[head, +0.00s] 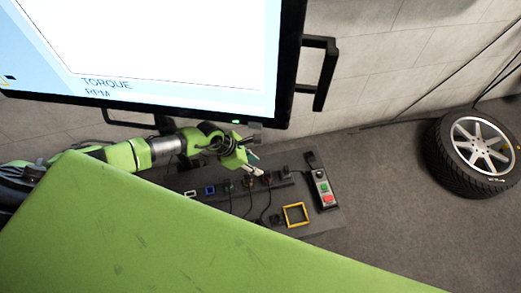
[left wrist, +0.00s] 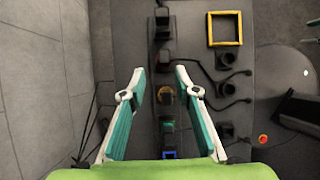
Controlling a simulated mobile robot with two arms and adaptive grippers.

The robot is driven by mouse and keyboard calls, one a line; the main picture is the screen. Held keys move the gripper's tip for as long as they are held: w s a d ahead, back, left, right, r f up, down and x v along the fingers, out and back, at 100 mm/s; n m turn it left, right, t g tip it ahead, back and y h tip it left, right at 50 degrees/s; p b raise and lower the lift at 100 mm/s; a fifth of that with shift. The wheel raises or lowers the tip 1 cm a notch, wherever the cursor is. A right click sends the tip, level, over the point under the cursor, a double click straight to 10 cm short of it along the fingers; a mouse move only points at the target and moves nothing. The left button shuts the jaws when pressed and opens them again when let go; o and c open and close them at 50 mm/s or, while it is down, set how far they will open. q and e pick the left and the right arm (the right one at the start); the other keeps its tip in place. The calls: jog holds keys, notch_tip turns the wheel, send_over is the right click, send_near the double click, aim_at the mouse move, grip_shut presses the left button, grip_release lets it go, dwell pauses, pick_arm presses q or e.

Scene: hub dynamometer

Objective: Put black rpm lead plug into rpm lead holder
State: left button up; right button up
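My left gripper (head: 248,166) is over the dark panel (head: 325,222) below the monitor. In the left wrist view its two fingers (left wrist: 160,75) are spread wide, with nothing held between them. Below them runs a row of small sockets or holders, one with an orange rim (left wrist: 166,96) and one with a blue rim (left wrist: 169,155). Beside that row sit several black plugs or round holders with cables, such as a black one (left wrist: 226,61). I cannot tell which is the rpm lead plug or the rpm lead holder.
A yellow square frame (head: 286,216) lies on the panel. A control box with green and red buttons (head: 323,190) stands at its right end. The large monitor (head: 170,60) hangs close behind my left arm. A wheel (head: 437,150) stands on the floor at the right.

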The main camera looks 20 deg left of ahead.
aim_at(265, 172)
pick_arm(q)
jog(key=b+x, duration=0.6)
jog(key=x, duration=0.1)
jog(key=shift+s+d+b, duration=0.15)
jog(key=shift+s+b, duration=0.15)
jog(key=shift+s, duration=0.1)
jog(key=shift+d+f, duration=0.15)
jog(key=shift+f, duration=0.1)
jog(key=shift+w+d+f+b, duration=0.2)
jog(key=shift+f+b, duration=0.1)
jog(key=shift+b, duration=0.15)
grip_shut()
jog(key=shift+r, duration=0.3)
jog(key=shift+r+p, duration=1.85)
jog(key=shift+p, duration=0.05)
pick_arm(e)
jog(key=shift+s+d+f, duration=0.2)
jog(key=shift+s+f, duration=1.6)
jog(key=shift+f, duration=0.15)
